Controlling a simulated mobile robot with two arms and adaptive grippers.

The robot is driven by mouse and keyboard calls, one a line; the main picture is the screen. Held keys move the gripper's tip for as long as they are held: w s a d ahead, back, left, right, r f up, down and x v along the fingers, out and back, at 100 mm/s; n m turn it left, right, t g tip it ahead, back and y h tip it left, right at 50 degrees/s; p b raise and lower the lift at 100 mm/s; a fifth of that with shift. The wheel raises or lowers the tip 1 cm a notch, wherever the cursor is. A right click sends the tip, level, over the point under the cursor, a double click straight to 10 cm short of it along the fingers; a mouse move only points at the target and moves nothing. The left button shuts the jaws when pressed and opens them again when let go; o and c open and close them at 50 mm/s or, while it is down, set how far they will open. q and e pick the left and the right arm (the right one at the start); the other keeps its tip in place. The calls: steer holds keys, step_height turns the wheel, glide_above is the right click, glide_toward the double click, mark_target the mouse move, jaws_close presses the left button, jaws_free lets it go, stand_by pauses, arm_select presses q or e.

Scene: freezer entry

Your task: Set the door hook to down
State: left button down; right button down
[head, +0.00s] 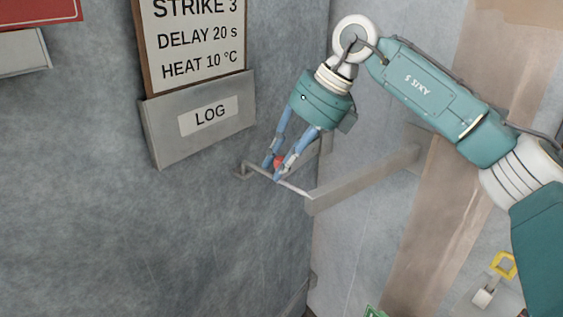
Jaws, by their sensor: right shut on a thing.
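The door hook (300,190) is a thin metal rod that runs from a small bracket on the grey wall at the left to the end of a grey bar at the right. It lies across the corner, slightly sloping down to the right. My right gripper (275,172) reaches down from above, its blue fingers closed around a small red part (279,160) at the rod. The fingers hide part of the rod, so the exact contact is hard to see. My left gripper is not in view.
A grey LOG box (165,146) hangs on the wall left of the gripper, with a sign (195,40) above it. The grey bar (365,178) sticks out at the right. A yellow handle-like part (504,265) shows at lower right. The wall at lower left is bare.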

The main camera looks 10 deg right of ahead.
steer(key=shift+w+a+f, duration=0.15)
steer(key=shift+f, duration=0.2)
steer(key=c, duration=1.6)
jaws_free()
steer(key=shift+o, duration=0.2)
steer(key=shift+w, duration=0.2)
steer(key=v, duration=1.2)
steer(key=shift+f, duration=0.1)
